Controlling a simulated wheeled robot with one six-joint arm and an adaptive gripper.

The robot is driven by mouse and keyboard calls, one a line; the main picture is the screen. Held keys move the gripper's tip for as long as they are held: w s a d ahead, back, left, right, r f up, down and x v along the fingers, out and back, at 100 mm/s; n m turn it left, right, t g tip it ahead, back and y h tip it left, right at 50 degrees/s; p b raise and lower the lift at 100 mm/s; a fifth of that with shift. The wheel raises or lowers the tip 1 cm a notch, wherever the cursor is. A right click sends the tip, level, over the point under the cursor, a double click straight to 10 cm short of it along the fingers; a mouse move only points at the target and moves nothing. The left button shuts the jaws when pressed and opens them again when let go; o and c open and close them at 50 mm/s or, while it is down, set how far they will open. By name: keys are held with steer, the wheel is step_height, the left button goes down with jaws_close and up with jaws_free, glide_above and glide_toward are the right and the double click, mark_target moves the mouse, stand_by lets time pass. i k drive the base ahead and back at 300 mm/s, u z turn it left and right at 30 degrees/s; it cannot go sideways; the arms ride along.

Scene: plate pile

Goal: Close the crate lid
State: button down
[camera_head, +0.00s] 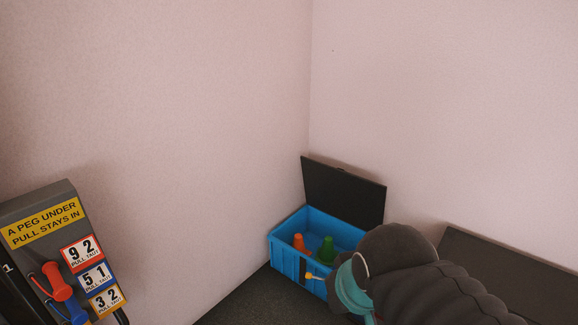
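A blue crate (284,257) stands on the dark floor in the corner of the pink walls. Its black lid (343,190) is open and stands up, leaning back at the crate's far side. An orange cone-like piece (300,243) and a green one (326,249) lie inside. My arm, in a dark padded cover with a teal cuff (350,292), reaches in from the lower right and hides the crate's front right part. A small yellow tip (309,276) shows before the crate's front wall; I cannot tell what it belongs to. My gripper's fingers cannot be made out.
A grey rack (38,208) with a yellow sign, number labels and red and blue pegs stands at the left. A dark flat surface (510,265) lies at the right, behind my arm. Bare floor (245,300) shows left of the crate.

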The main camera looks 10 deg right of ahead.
mark_target(356, 200)
steer(key=u, duration=0.3)
steer(key=i, duration=0.65)
steer(key=z, duration=0.5)
steer(key=i, duration=0.75)
steer(key=z, duration=0.75)
